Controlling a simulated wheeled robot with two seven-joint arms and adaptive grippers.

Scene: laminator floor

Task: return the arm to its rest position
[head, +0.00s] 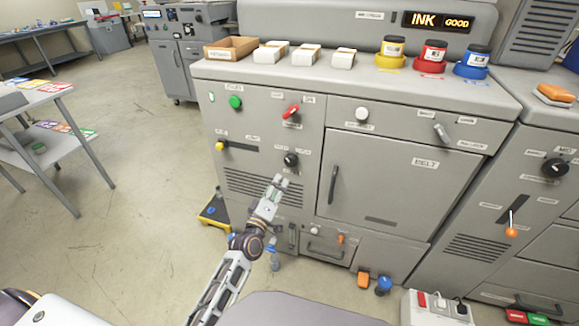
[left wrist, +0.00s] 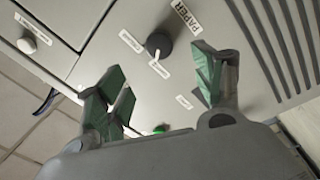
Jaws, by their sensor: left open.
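My left arm (head: 229,279) reaches up from the bottom of the head view toward the front of the grey machine. My left gripper (head: 279,183) is open and appears empty, just below a black knob (head: 290,159) in the picture. In the left wrist view the green-padded fingers of the gripper (left wrist: 163,82) stand apart. The black knob (left wrist: 158,46) shows beyond the gap between them, near a PAPER label (left wrist: 187,17), and no finger visibly touches it. My right gripper is not in view.
The grey machine (head: 262,120) carries a red switch (head: 291,111), a green button (head: 235,102) and a door handle (head: 333,185). Ink jars stand on top, including a red one (head: 432,56). A grey table (head: 35,100) stands left.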

